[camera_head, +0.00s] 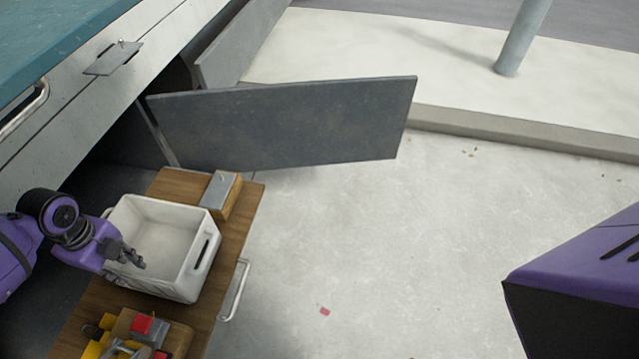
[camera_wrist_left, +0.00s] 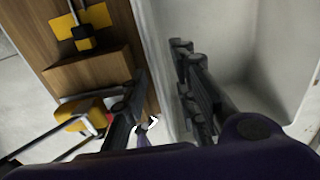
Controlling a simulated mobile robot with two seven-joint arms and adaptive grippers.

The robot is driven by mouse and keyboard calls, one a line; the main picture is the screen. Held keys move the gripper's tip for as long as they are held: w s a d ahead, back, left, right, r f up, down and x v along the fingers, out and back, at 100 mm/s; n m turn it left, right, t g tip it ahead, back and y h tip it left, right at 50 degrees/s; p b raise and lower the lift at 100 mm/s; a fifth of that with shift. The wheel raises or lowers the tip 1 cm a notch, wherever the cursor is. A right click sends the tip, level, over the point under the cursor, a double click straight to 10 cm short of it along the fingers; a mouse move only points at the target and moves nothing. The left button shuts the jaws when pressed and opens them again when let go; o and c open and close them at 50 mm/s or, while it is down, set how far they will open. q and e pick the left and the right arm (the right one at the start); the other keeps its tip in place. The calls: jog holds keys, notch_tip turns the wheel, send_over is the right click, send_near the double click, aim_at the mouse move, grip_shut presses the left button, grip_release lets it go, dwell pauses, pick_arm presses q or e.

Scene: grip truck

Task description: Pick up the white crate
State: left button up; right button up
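The white crate (camera_head: 168,280) stands upright and looks empty, on a wooden surface (camera_head: 233,225) in the head view. It has a dark handle slot in its right wall. My left gripper (camera_head: 128,256) is at the crate's left side, by its near-left wall. In the left wrist view, the crate's pale wall (camera_wrist_left: 158,45) runs between the fingers of my left gripper (camera_wrist_left: 163,105). One finger is on the inner side and the other on the outer side, with a gap showing. Whether either finger touches the wall is unclear. My right gripper is out of view.
A wooden block with a grey metal top (camera_head: 220,190) sits right behind the crate. Yellow and red tools (camera_head: 135,335) lie close in front. A metal handle (camera_head: 235,290) juts out at the right edge. A grey panel (camera_head: 285,125) stands behind. The floor to the right is mostly clear.

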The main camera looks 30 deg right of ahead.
aim_at(136, 280)
pick_arm(q)
notch_tip(136, 280, down, 2)
jog(key=shift+f, duration=0.1)
notch_tip(136, 280, down, 4)
jog(key=shift+s+f+b, duration=0.15)
jog(key=shift+f+b, duration=0.05)
jog(key=shift+b, duration=0.4)
jog(key=shift+f, duration=0.25)
jog(key=shift+c, duration=0.9)
grip_shut()
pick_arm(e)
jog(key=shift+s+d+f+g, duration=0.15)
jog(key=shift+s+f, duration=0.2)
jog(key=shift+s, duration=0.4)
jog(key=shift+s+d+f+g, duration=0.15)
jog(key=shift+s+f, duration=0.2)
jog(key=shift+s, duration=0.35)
pick_arm(q)
jog(key=shift+r, duration=0.1)
